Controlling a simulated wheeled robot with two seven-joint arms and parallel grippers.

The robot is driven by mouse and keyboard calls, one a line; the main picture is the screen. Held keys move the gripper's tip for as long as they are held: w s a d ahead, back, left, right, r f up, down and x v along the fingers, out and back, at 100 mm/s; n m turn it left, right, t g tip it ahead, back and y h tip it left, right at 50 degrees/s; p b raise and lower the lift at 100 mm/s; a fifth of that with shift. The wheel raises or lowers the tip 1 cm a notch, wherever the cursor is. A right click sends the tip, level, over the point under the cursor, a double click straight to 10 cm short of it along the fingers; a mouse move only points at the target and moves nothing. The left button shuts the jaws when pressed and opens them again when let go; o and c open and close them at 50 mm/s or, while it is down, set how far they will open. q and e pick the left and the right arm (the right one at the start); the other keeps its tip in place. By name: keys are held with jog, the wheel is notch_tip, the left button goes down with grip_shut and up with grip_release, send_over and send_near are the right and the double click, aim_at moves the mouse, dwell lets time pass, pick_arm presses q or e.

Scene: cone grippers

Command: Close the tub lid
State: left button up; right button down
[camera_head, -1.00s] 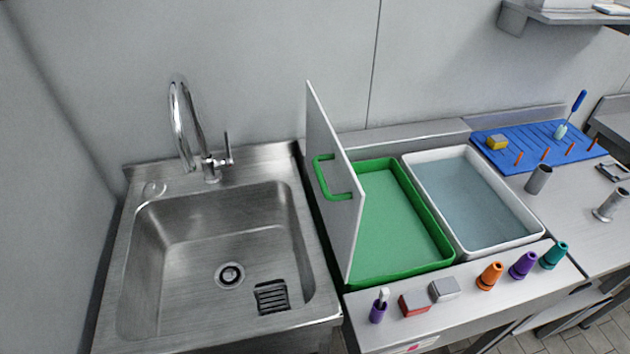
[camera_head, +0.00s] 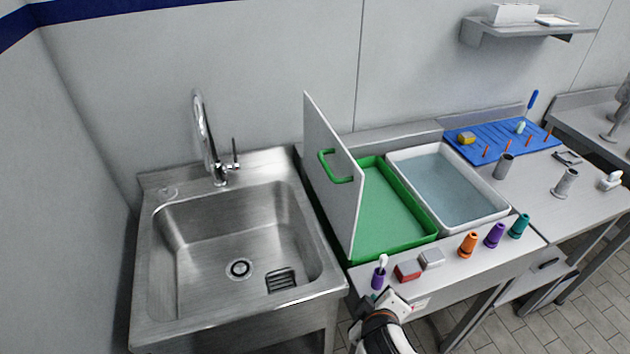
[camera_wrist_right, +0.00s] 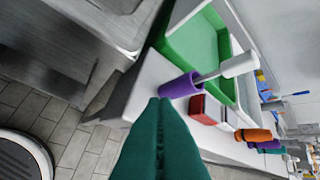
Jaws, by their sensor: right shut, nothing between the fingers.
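The tub lid (camera_head: 329,165) is a white panel standing nearly upright at the left edge of the green tub (camera_head: 395,205). Its green handle (camera_head: 336,166) faces left, toward the sink. The tub is open, and the lid hides part of its left side. The tub also shows in the right wrist view (camera_wrist_right: 195,45). My right gripper (camera_head: 393,299) is low in front of the counter, below the purple holder and apart from the lid. Its teal fingers (camera_wrist_right: 160,104) are shut and empty in the right wrist view. My left gripper is not in view.
A purple holder with a white-topped tool (camera_head: 378,276) stands at the counter's front edge, close to my right gripper. Red (camera_head: 408,271) and grey (camera_head: 432,258) blocks and several coloured cones sit beside it. A white tub (camera_head: 497,220) is to the right, a sink (camera_head: 190,205) to the left.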

jog(key=w+a+r+n+t+y, duration=0.1)
jog(key=w+a+r+n+t, duration=0.3)
jog(key=a+r+n, duration=0.3)
jog(key=w+a+r+n+t+y, duration=0.2)
jog(key=w+a+r+n+t, duration=0.25)
jog(key=a+r, duration=0.4)
jog(key=w+d+r+p, duration=0.1)
jog(key=w+d+p, duration=0.3)
jog(key=w, duration=0.6)
jog(key=shift+d+r+p, duration=0.15)
jog(key=shift+r+p, duration=0.25)
jog(key=shift+p, duration=0.5)
